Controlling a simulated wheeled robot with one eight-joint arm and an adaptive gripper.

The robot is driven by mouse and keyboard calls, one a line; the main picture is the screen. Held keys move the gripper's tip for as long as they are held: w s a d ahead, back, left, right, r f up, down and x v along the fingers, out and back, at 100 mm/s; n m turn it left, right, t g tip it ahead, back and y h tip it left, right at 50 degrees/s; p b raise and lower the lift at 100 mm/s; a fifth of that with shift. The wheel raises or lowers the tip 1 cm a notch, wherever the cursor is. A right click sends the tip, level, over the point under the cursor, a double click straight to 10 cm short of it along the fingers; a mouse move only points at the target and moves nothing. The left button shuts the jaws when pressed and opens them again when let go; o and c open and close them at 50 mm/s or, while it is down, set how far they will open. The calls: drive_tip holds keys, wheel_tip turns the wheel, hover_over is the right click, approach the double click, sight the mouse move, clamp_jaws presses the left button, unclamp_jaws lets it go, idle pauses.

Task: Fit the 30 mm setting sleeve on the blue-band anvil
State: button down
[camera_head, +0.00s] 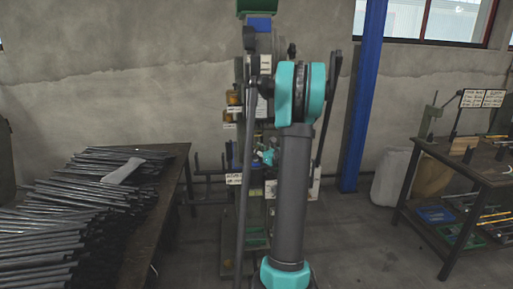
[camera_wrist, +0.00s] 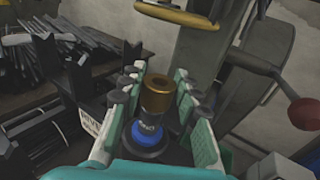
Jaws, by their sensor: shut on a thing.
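In the wrist view my gripper (camera_wrist: 160,92) is shut on a brass-coloured sleeve (camera_wrist: 158,98), with one finger on each side of it. The sleeve is a short cylinder with a dark round bore. The blue-band anvil (camera_wrist: 148,133) shows just below it in the picture, as a dark post with white lettering, a blue ring and a wide dark foot. The two overlap in this view, and I cannot tell whether the sleeve is around the post or apart from it. In the head view my gripper (camera_head: 268,156) is small and partly hidden by my arm; the sleeve cannot be made out.
A tall press (camera_head: 262,50) stands behind my arm. A table of dark rods (camera_head: 168,185) is left; a bench (camera_head: 470,172) is right.

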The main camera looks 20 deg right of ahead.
drive_tip(key=c, duration=1)
unclamp_jaws()
drive_tip(key=v, duration=1.2)
drive_tip(key=shift+f, duration=0.15)
drive_tip(key=shift+s, duration=0.15)
drive_tip(key=v, duration=1.1)
drive_tip(key=shift+s+d, duration=0.1)
drive_tip(key=shift+s, duration=0.25)
